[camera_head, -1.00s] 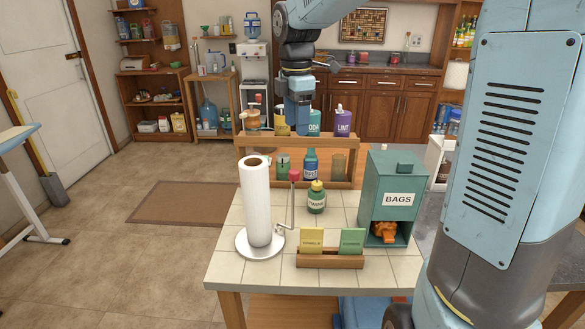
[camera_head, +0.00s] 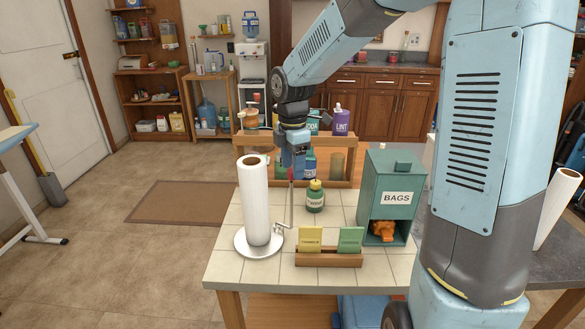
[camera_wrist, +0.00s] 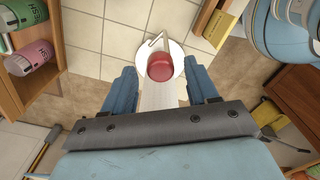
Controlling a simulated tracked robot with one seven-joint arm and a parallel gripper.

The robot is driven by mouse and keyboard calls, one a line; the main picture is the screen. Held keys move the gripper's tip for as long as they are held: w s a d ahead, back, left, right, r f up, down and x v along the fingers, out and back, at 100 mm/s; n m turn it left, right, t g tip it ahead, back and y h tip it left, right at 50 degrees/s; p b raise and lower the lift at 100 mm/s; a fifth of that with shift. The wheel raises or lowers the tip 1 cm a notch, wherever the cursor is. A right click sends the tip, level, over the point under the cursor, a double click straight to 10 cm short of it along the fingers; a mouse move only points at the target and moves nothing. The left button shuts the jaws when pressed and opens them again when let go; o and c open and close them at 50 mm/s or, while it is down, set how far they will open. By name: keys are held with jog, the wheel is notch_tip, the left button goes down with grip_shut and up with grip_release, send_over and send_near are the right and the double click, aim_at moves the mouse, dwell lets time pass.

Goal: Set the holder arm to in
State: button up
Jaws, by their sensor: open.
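The white paper roll (camera_head: 254,205) stands upright on a round white base (camera_head: 246,250) at the left of the tiled table. The holder arm (camera_head: 291,208) is a thin metal rod rising beside the roll, to its right, with a red knob (camera_head: 291,174) on top. My gripper (camera_head: 294,165) points down at the knob's height in the head view, partly overlapping it. In the wrist view the knob (camera_wrist: 160,67) appears centred between the spread fingers of my gripper (camera_wrist: 161,82), with a gap on both sides. Whether the knob is level with the fingertips I cannot tell.
A green BAGS dispenser (camera_head: 396,182) stands to the right. A small green bottle (camera_head: 315,197) is close to the rod. A wooden card holder (camera_head: 328,258) sits at the front. A wooden rack (camera_head: 345,147) with bottles is behind.

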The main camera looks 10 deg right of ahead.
jog(key=shift+f, duration=0.65)
jog(key=shift+c, duration=0.2)
jog(key=c, duration=1)
